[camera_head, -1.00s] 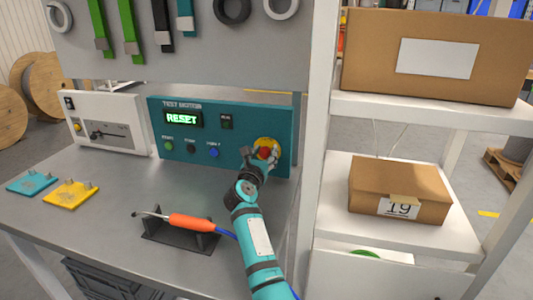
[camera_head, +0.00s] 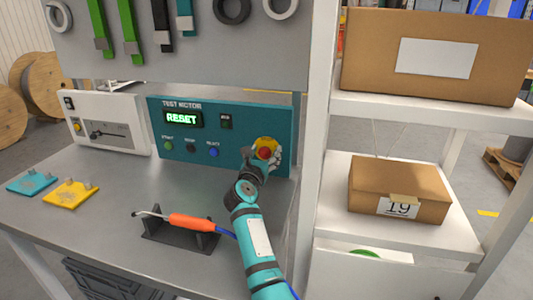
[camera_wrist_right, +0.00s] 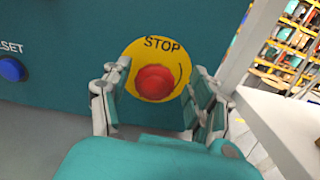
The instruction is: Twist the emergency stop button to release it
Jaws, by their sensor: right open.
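The red emergency stop button (camera_head: 264,153) sits on a yellow disc (camera_head: 268,143) at the right end of the teal test motor panel (camera_head: 185,150). The panel's display (camera_head: 182,118) reads RESET in green. In the right wrist view the red button (camera_wrist_right: 155,82) is centred on the yellow disc (camera_wrist_right: 150,48) marked STOP. My right gripper (camera_head: 263,156) is at the button. In the wrist view its open fingers (camera_wrist_right: 155,95) stand on the left and right of the button, with a visible gap on each side. My left gripper is not in view.
An orange-handled tool (camera_head: 192,221) rests in a dark stand on the bench. Blue (camera_head: 33,182) and yellow (camera_head: 71,194) plates lie at the left. A white shelf post (camera_head: 318,150) stands close to the panel's right side, with boxes on its shelves.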

